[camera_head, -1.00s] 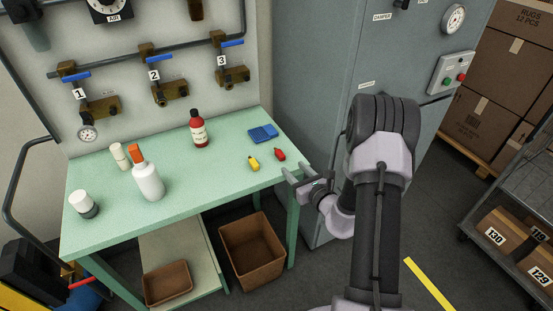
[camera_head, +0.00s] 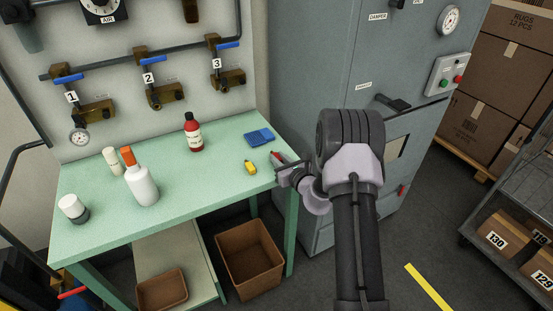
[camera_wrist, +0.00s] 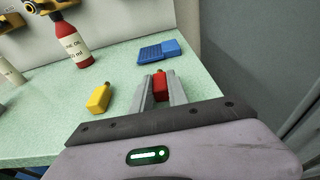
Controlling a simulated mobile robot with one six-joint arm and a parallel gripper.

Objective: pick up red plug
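The red plug (camera_wrist: 160,87) lies on the green table in the wrist view, between the two fingers of my gripper (camera_wrist: 159,92). The fingers are apart on either side of it, and I cannot tell whether they touch it. In the head view my gripper (camera_head: 279,168) is at the table's right edge, and the red plug (camera_head: 275,156) shows only partly beside it. The yellow plug (camera_head: 250,167) lies to the left of the red one; it also shows in the wrist view (camera_wrist: 99,98).
A blue block (camera_head: 259,138) lies behind the plugs. A red bottle (camera_head: 193,134), a white bottle with orange cap (camera_head: 142,184) and white containers stand further left on the green table (camera_head: 200,190). A grey cabinet (camera_head: 330,70) rises at the right.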

